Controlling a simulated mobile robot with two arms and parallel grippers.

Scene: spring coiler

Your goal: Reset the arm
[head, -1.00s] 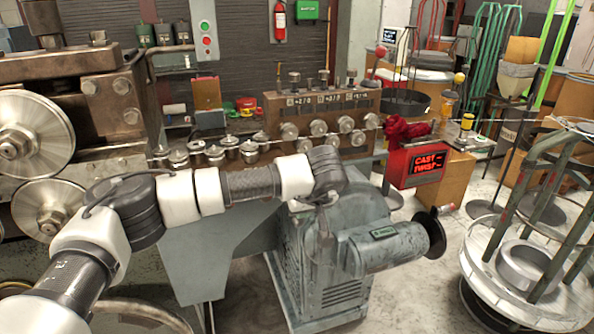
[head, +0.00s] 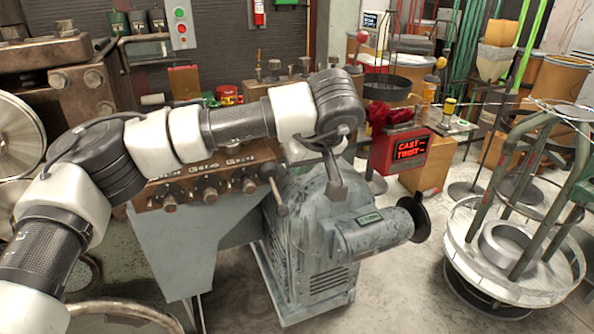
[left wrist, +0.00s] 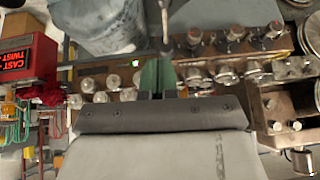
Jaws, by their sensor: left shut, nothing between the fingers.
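My left arm (head: 235,122) reaches in from the left of the head view, raised across the front of the coiler. Its gripper (head: 337,190) points down above the grey-green motor housing (head: 300,250) and looks apart from it. In the left wrist view the green fingertips (left wrist: 157,68) are together with nothing between them. Beyond them is the coiler's row of round knobs and rollers (left wrist: 110,88). My right gripper is in neither view.
A red CAST TWIST display (head: 400,148) stands right of the arm. A motor with a black handwheel (head: 420,218) juts out below the gripper. A round wire stand (head: 510,265) is at the right. Open floor (head: 400,290) lies between the motor housing and the stand.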

